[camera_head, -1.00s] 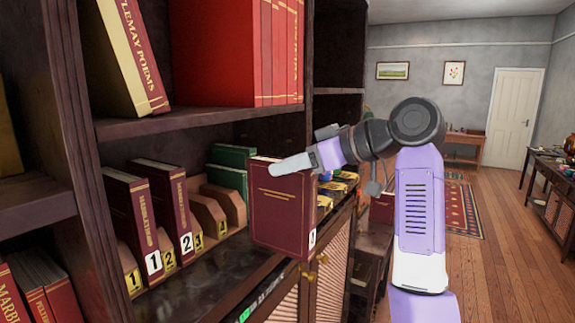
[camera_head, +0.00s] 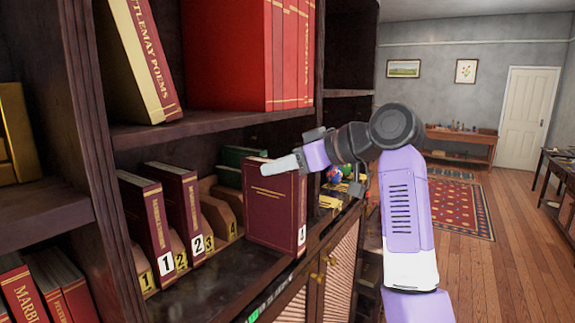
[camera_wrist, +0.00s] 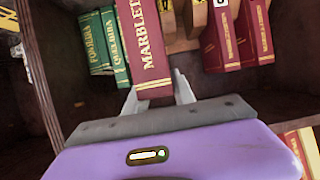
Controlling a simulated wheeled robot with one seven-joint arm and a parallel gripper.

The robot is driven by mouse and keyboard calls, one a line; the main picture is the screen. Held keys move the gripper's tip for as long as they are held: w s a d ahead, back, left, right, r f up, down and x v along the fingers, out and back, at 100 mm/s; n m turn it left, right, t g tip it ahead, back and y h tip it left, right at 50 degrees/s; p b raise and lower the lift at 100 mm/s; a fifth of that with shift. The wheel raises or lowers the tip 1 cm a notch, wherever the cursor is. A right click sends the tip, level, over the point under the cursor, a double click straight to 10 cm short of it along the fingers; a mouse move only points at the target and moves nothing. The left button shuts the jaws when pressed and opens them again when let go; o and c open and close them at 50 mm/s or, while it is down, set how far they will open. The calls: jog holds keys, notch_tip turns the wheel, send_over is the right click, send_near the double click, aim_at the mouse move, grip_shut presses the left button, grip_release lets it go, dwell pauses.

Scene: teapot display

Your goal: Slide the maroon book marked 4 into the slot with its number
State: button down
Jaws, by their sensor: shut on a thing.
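The maroon book (camera_head: 272,212) stands roughly upright at the shelf's front, with a white number label low on its spine; the digit is hard to read. My gripper (camera_head: 284,166) is shut on its upper part. In the wrist view the book (camera_wrist: 143,45) sits between my fingers (camera_wrist: 155,94). The wooden slot rack (camera_head: 222,212) is left of and behind the book, with yellow tags 1 to 4. The slot tagged 4 (camera_head: 232,231) is just left of the book and looks empty; its inside is mostly hidden. Whether the book touches the shelf is unclear.
Maroon books marked 1 (camera_head: 148,222) and 2 (camera_head: 178,208) stand in the left slots. Red books (camera_head: 245,55) fill the shelf above. Small coloured objects (camera_head: 336,174) lie to the right. Bare shelf (camera_head: 215,270) shows in front of the rack.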

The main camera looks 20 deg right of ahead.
jog(key=shift+w+a+r, duration=0.1)
jog(key=shift+w+a, duration=0.15)
jog(key=shift+w, duration=0.05)
jog(key=shift+w+a+p, duration=0.4)
jog(key=shift+w+p, duration=0.1)
jog(key=shift+p, duration=0.2)
dwell(2.4)
jog(key=shift+s+d, duration=0.2)
jog(key=shift+s, duration=0.05)
jog(key=shift+p, duration=0.5)
dwell(1.7)
jog(key=shift+w+a, duration=0.2)
jog(key=shift+w, duration=0.05)
dwell(0.3)
jog(key=shift+s+d+p, duration=0.2)
jog(key=shift+p, duration=0.1)
dwell(1.3)
